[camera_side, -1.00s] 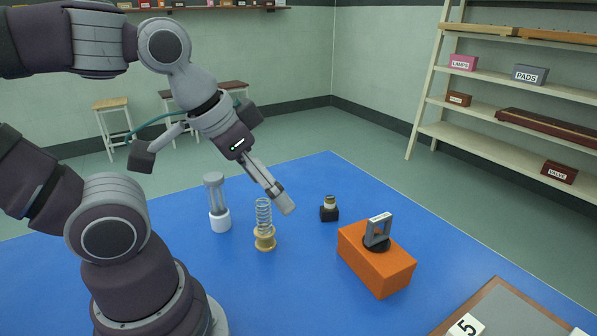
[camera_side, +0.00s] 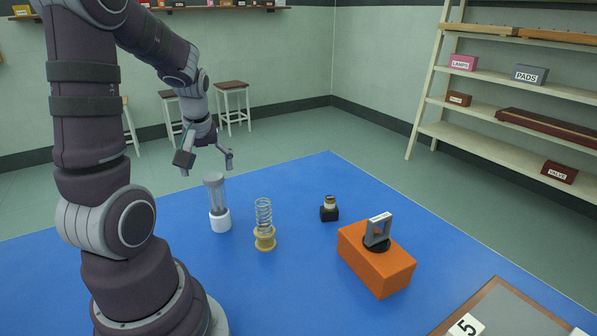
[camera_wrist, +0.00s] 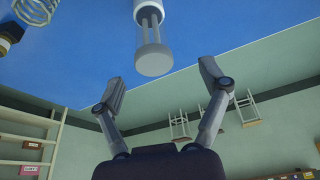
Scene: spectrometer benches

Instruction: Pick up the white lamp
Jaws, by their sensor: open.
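The white lamp (camera_side: 220,222) stands upright on the blue mat, with a white base, thin rods or a clear tube above it and a grey round cap. My gripper (camera_side: 206,161) is open and empty, pointing down just above and slightly behind the lamp's cap in the side view. In the wrist view the lamp's grey cap (camera_wrist: 153,60) lies at the upper middle, near the gap between the spread fingers of my gripper (camera_wrist: 158,78). No contact shows. The top of the wrist view cuts off the lamp's base.
A coil spring on a yellow base (camera_side: 264,238) stands right of the lamp. Further right are a small black block with a cream top (camera_side: 329,209) and an orange block (camera_side: 377,265) bearing a grey bracket. A framed board (camera_side: 500,312) lies front right. Stools and shelves stand beyond.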

